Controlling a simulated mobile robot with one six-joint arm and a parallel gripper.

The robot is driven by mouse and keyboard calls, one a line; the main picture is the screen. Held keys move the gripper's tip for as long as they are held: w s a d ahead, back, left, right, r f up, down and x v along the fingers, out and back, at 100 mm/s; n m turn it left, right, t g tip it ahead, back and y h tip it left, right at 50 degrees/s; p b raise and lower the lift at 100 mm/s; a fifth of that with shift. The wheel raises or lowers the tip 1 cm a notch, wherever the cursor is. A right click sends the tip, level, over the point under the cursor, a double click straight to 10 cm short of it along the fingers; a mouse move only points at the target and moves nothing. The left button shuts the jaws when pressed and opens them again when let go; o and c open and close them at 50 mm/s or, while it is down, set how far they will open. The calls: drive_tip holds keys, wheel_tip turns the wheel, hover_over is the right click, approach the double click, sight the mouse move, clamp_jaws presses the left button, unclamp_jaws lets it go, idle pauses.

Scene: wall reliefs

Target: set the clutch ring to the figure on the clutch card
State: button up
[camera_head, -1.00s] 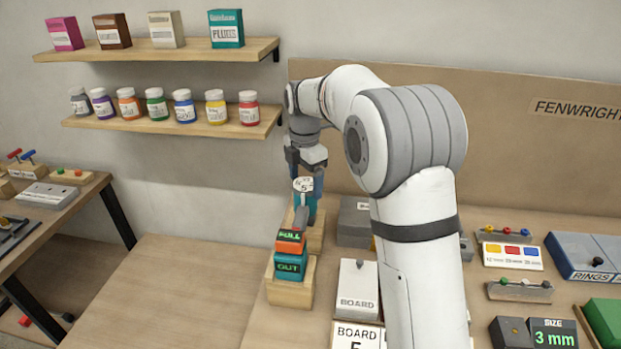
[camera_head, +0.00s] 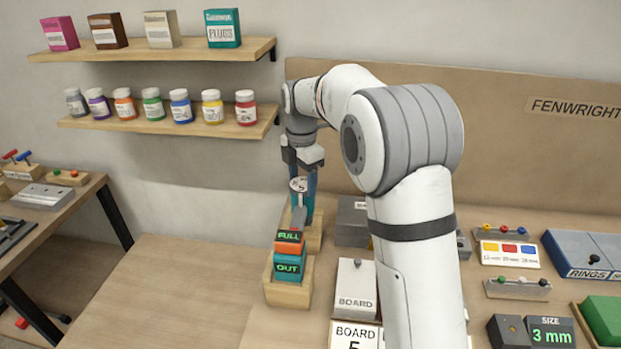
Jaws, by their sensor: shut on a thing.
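A pale, round, numbered ring (camera_head: 298,184), which appears to be the clutch ring, sits at the top of an upright grey-and-teal tool at the back of a wooden stand (camera_head: 288,294). A figure that looks like 5 shows on it; the other marks are too small to read. My gripper (camera_head: 303,174) points down at this ring and is shut on it, as far as I can tell. The arm and the ring's small size hide the exact contact. I cannot pick out a clutch card for certain; a white card (camera_head: 354,336) reads BOARD 5.
In front of the tool, orange and teal blocks read FULL (camera_head: 288,238) and OUT (camera_head: 288,267). My arm covers the bench's middle. The wooden surface (camera_head: 175,295) to the left is clear.

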drive_tip(key=shift+m, duration=0.3)
drive_tip(key=m+p, duration=0.1)
drive_tip(key=m, duration=0.2)
drive_tip(key=shift+r+m, duration=0.1)
drive_tip(key=shift+m, duration=0.2)
drive_tip(key=m, duration=0.4)
drive_tip(key=shift+p, duration=0.35)
drive_tip(key=m, duration=0.5)
drive_tip(key=shift+m+p, duration=0.4)
drive_tip(key=shift+m, duration=1.8)
drive_tip(key=o, duration=1)
